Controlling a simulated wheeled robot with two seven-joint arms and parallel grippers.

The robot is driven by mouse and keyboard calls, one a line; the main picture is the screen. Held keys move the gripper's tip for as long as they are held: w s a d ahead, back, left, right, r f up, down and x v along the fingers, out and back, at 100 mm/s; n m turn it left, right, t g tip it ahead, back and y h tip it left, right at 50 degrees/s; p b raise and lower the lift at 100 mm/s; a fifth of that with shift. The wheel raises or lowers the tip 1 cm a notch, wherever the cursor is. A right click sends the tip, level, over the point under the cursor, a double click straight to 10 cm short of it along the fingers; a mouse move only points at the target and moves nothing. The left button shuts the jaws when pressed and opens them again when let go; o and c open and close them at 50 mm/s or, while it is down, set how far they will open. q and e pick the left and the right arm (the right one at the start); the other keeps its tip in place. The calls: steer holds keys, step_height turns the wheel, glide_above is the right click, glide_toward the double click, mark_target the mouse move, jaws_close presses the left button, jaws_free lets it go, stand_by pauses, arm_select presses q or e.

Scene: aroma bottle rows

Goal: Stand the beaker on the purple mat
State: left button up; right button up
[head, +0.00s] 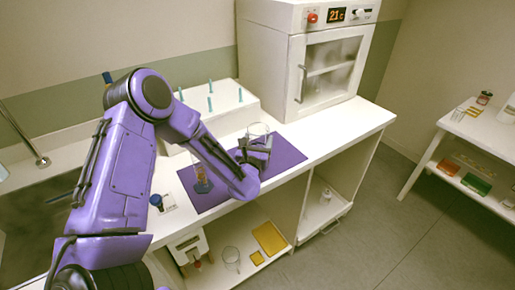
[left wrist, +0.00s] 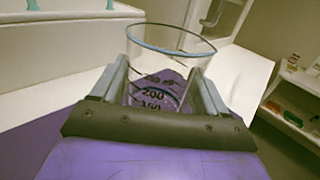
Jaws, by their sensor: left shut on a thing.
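The beaker (head: 258,131) is a clear glass with a rim and dark markings. It shows large in the left wrist view (left wrist: 168,60), between the two fingers. My left gripper (head: 256,147) is shut on the beaker, which looks upright. The purple mat (head: 280,152) lies on the white counter, below and around the beaker in the head view. Purple also shows through the glass in the left wrist view. I cannot tell whether the beaker's base touches the mat. My right gripper is not in view.
A glass with amber contents (head: 202,181) stands on the mat's left part. A small dark blue-capped item (head: 157,201) sits left of the mat. A white rack with teal pegs (head: 222,101) and a white oven (head: 309,60) stand behind. The mat's right part is clear.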

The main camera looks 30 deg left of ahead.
arm_select(q)
steer(key=f, duration=0.3)
steer(key=shift+w, duration=0.25)
steer(key=shift+s, duration=0.15)
steer(key=shift+f, duration=0.15)
steer(key=o, duration=1.2)
steer(key=b+v, duration=0.3)
steer(key=v, duration=0.8)
steer(key=shift+s+d, duration=0.1)
steer(key=shift+s, duration=0.1)
steer(key=shift+s+d+r, duration=0.1)
steer(key=shift+s+r, duration=0.1)
steer(key=shift+s, duration=0.1)
